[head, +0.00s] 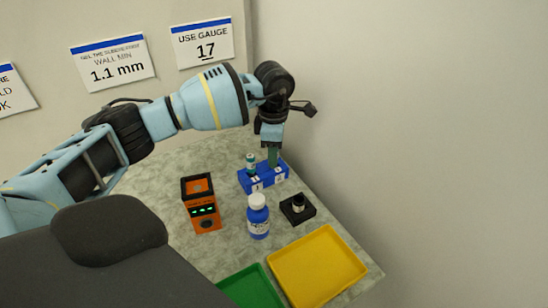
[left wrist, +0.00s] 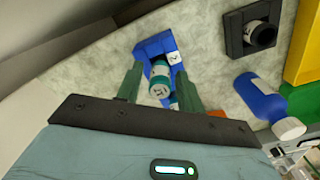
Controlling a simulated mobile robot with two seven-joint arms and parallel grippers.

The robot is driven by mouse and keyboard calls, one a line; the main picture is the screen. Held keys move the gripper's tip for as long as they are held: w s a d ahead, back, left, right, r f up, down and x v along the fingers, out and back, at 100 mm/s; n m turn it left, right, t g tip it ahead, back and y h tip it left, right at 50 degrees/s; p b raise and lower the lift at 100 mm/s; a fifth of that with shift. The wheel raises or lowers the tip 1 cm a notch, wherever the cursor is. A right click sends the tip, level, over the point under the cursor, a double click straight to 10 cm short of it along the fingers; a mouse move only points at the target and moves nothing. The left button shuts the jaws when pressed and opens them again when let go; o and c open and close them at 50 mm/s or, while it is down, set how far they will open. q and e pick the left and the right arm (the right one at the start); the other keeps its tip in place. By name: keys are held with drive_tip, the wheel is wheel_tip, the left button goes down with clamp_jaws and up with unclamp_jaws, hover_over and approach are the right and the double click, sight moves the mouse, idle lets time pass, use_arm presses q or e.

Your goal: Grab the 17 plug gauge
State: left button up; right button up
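The blue rack (head: 248,184) stands on the table and holds teal plug gauges. One gauge (head: 251,162) stands in its left part; the rack's other part is partly hidden by my left gripper (head: 273,156), which points down over it. In the left wrist view the blue rack (left wrist: 150,46) lies beyond my green fingers (left wrist: 159,78). The fingers are spread, with a teal gauge (left wrist: 159,72) between them and gaps on both sides. Its end label is too small to read surely. A second teal gauge (left wrist: 174,103) shows partly near the right finger. My right gripper is out of view.
An orange device (head: 201,204) with green lights, a blue bottle (head: 258,222) with a white cap, and a black block (head: 308,214) holding a small cylinder stand nearby. A yellow tray (head: 318,268) and a green tray (head: 250,288) lie in front. A wall sign (head: 203,44) reads "USE GAUGE 17".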

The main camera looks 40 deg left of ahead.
use_arm(q)
clamp_jaws()
wheel_tip(320, 180, up, 10)
drive_tip(key=shift+r, duration=0.1)
idle(0.5)
